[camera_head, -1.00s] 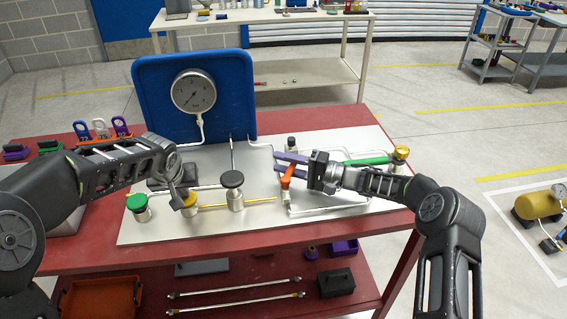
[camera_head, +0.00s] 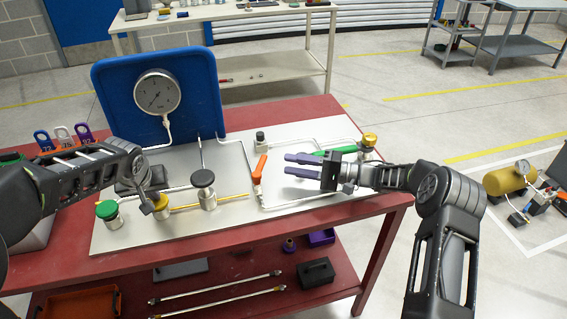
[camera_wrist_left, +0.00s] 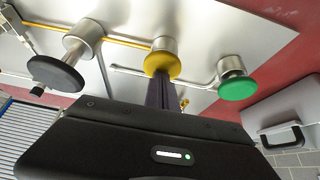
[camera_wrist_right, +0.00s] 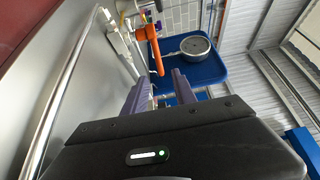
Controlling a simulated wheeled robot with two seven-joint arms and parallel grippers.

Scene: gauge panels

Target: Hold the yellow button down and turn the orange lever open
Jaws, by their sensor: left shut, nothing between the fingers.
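The yellow button (camera_head: 160,209) is on the front of the panel, between a green one and a black one. My left gripper (camera_head: 150,208) is shut and empty, its fingertips at the yellow button's cap (camera_wrist_left: 161,66); they appear to touch it, but how far it is pressed cannot be told. The orange lever (camera_head: 260,166) stands on a pipe right of the black button, its handle pointing toward the panel's back. My right gripper (camera_head: 287,164) is open and empty just right of the lever, apart from it. In the right wrist view the lever (camera_wrist_right: 157,48) is ahead of the open fingers.
The green button (camera_head: 107,210) and black button (camera_head: 203,179) flank the yellow one. A round gauge (camera_head: 157,92) is on the blue board (camera_head: 200,95) behind. A green handle (camera_head: 335,150) and brass knob (camera_head: 369,138) lie beyond my right gripper.

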